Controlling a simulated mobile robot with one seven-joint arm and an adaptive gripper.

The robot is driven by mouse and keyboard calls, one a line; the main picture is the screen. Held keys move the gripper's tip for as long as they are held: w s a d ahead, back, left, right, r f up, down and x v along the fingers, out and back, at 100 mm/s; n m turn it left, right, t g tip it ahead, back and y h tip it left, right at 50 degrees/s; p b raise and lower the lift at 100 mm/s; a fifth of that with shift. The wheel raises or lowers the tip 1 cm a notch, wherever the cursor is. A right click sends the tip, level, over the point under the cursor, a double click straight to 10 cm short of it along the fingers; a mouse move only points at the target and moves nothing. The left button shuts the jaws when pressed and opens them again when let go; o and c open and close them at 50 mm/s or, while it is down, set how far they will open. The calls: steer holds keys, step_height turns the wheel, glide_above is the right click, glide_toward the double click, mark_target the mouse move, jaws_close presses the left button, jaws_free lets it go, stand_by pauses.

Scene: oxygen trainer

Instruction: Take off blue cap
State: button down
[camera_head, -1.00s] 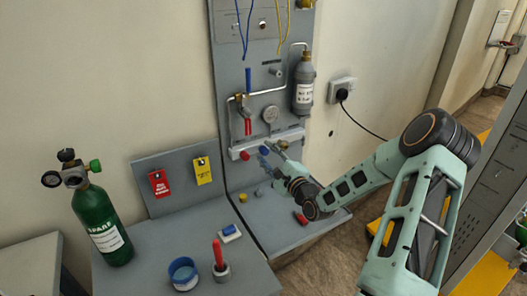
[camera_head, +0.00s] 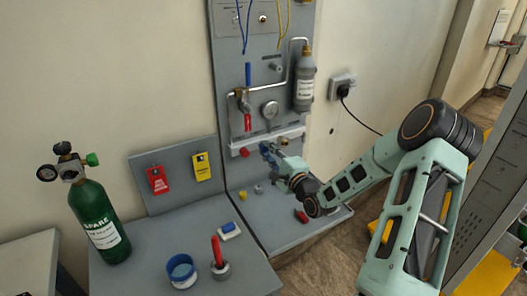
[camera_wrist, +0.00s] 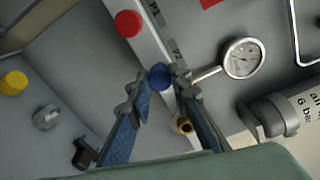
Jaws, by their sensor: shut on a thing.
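In the head view my gripper (camera_head: 267,150) is at the rail and largely covers the cap. The cap still appears to be at the rail; any small gap behind it cannot be told.
A red cap (camera_wrist: 128,23) is on the same rail. A yellow knob (camera_wrist: 13,82) and small fittings are on the bench below. A green cylinder (camera_head: 98,220) stands at left.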

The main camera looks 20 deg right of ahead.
mark_target(266, 150)
steer(key=shift+s+d+p, duration=0.2)
steer(key=shift+s+p, duration=0.05)
steer(key=shift+s, duration=0.8)
steer(key=shift+s+d+p, duration=0.2)
steer(key=shift+s+p, duration=0.05)
steer(key=shift+s, duration=0.75)
steer(key=shift+s+f, duration=0.1)
